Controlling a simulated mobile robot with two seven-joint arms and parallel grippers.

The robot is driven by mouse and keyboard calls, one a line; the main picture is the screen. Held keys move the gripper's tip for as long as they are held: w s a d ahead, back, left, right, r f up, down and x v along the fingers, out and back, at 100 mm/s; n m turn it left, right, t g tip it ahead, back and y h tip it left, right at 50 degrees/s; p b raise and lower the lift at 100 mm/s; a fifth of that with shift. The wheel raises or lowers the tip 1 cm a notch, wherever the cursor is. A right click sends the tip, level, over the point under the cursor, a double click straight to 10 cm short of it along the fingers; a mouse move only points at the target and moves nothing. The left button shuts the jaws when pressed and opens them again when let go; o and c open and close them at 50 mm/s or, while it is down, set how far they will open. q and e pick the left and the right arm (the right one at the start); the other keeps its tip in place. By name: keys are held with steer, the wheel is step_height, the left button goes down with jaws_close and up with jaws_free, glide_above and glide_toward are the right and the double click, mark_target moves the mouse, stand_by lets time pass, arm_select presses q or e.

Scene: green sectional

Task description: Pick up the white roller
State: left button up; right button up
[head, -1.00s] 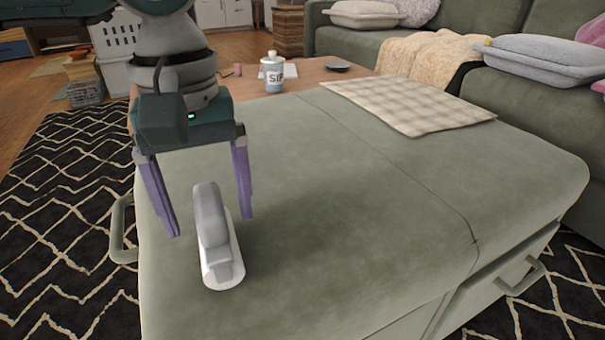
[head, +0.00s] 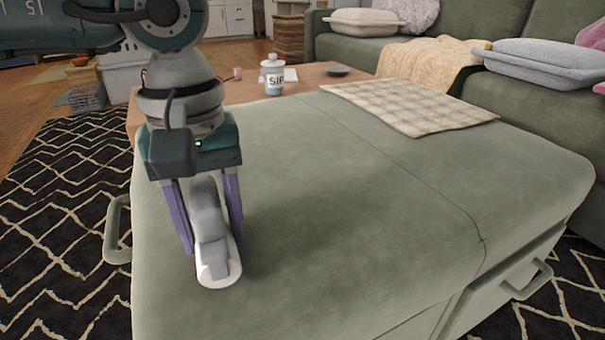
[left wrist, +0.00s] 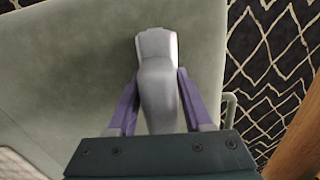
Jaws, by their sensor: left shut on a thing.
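The white roller (head: 217,262) has a grey handle and a white base, and sits on the green ottoman top (head: 330,210) near its left side. My left gripper (head: 213,232) is above it with its purple fingers on either side of the grey handle, shut on it. In the left wrist view the roller (left wrist: 157,80) lies lengthwise between the two fingers (left wrist: 157,85). I cannot see a gap between the roller's base and the ottoman. My right gripper is not in view.
A checked cloth (head: 408,106) lies on the far part of the ottoman. A wooden table with a white jar (head: 273,77) stands behind it. Handles (head: 117,230) stick out from the ottoman's sides. The ottoman's middle and right are clear.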

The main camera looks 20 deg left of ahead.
arm_select(q)
jaws_close()
step_height(320, 180, up, 20)
steer(key=p, duration=0.9)
steer(key=shift+o, duration=2)
jaws_free()
steer(key=c, duration=0.7)
steer(key=shift+o, duration=0.2)
steer(key=shift+d, duration=0.1)
